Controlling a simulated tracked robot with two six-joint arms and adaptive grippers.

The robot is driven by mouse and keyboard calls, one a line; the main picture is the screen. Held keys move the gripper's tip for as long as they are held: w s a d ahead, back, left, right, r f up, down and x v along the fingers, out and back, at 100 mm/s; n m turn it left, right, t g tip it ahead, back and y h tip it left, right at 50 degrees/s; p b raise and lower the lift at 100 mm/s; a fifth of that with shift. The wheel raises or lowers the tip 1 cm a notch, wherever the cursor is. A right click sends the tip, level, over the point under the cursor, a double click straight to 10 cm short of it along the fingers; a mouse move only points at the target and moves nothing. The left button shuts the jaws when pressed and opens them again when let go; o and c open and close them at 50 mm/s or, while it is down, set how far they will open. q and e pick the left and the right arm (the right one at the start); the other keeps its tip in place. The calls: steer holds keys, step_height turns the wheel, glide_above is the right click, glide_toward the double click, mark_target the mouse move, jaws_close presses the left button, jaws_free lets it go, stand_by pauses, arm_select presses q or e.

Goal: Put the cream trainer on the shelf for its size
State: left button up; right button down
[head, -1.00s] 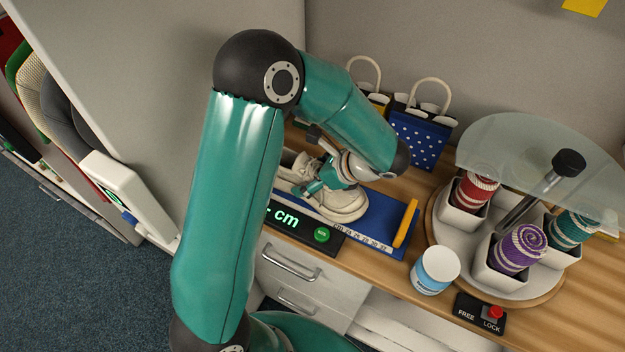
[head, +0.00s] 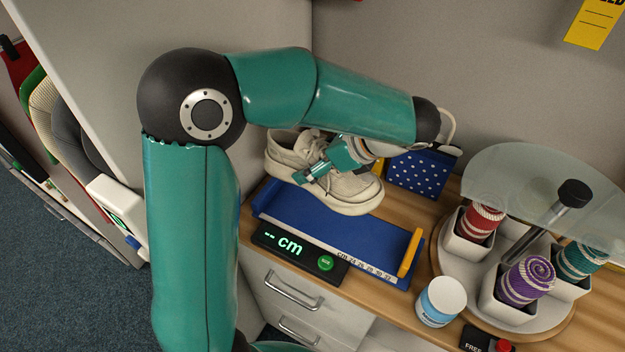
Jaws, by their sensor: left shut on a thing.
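The cream trainer (head: 350,193) is held above the back part of the blue measuring tray (head: 290,212), its toe to the right. My left gripper (head: 320,172) is shut on the trainer's upper from behind and above. The tray has a cm scale along its front edge and a yellow slider (head: 410,252) at its right end. No shelf with size marks can be made out. My right gripper is not in view.
A white tub (head: 439,301) stands right of the tray. A turntable (head: 545,312) with rolled cloths in white cups and a glass top (head: 540,180) is at the right. A blue dotted bag (head: 422,172) stands behind. Drawers (head: 292,290) are below the counter.

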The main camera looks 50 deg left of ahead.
mark_target(310, 138)
arm_select(q)
step_height(310, 138, up, 6)
steer(key=shift+r, duration=0.1)
